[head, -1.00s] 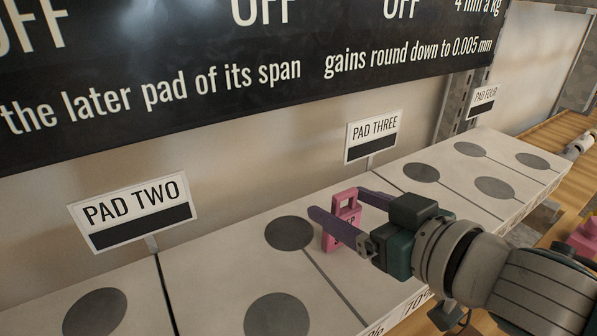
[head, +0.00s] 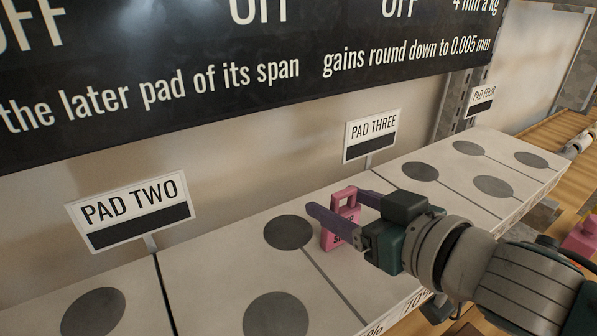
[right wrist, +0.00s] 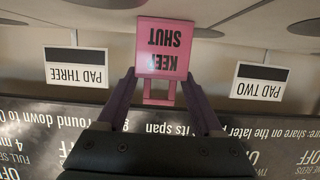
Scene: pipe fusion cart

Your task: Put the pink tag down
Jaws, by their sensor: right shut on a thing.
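The pink tag (head: 342,219) is a small block with a loop handle. In the right wrist view the pink tag (right wrist: 161,48) shows the words KEEP SHUT, upside down. My right gripper (head: 339,212) is shut on it, with one purple finger on each side; the fingers also show in the right wrist view (right wrist: 157,78). The tag is upright at the white pad bench (head: 215,265), just right of a grey spot (head: 289,232). Whether its base touches the surface I cannot tell. My left gripper is out of view.
Signs PAD TWO (head: 130,212), PAD THREE (head: 370,135) and PAD FOUR (head: 481,102) stand along the back. A dark lettered board (head: 200,75) is behind them. Several grey spots mark the bench. Another pink object (head: 581,240) is at the right edge.

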